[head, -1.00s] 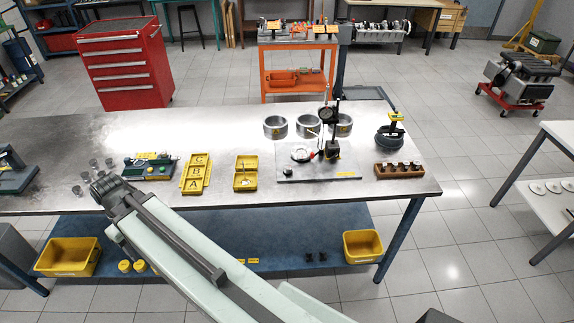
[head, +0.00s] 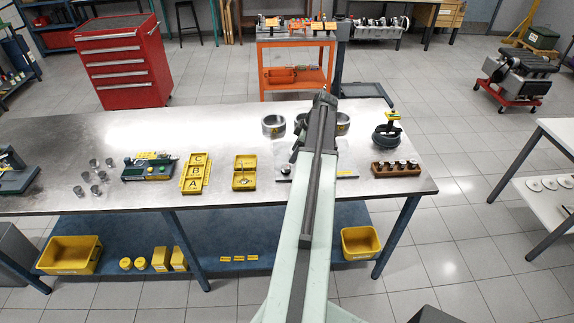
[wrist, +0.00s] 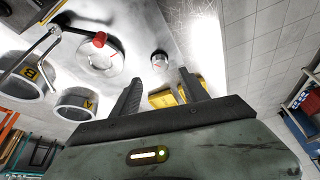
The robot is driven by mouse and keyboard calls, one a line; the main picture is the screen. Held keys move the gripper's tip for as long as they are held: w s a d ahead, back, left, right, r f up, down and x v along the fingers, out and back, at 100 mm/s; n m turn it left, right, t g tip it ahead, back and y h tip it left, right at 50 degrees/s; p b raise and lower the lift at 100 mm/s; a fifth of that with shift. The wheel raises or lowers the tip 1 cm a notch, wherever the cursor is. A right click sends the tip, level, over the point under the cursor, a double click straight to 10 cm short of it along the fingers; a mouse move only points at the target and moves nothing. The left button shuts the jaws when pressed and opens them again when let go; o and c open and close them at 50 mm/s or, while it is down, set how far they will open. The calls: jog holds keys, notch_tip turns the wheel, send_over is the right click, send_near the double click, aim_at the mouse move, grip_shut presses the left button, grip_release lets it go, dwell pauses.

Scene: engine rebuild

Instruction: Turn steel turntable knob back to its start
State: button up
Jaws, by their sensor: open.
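In the wrist view a small round knob (wrist: 160,60), pale on top with a red mark and a dark side, stands on the steel plate. In the head view it is a small dark shape (head: 283,178) left of my arm. A pale steel turntable disc (wrist: 100,57) lies beside it, with a red-tipped lever (wrist: 99,40) over it. My gripper (wrist: 160,77) is open and empty. Its fingertips point towards the knob, one on each side of it in the picture; I cannot tell the height gap. In the head view my arm hides the disc and most of the plate.
Steel rings (wrist: 80,103) stand beside the disc. A yellow tray (head: 244,172), a yellow lettered rack (head: 195,174) and small metal cups (head: 95,177) lie to the left. A brown block (head: 397,169) and a dark round stand (head: 388,136) are at the right.

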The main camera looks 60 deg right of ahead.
aim_at(287, 166)
jog(key=b+x, duration=0.7)
jog(key=x, duration=0.1)
jog(key=shift+s+f, duration=0.1)
jog(key=shift+c, duration=0.2)
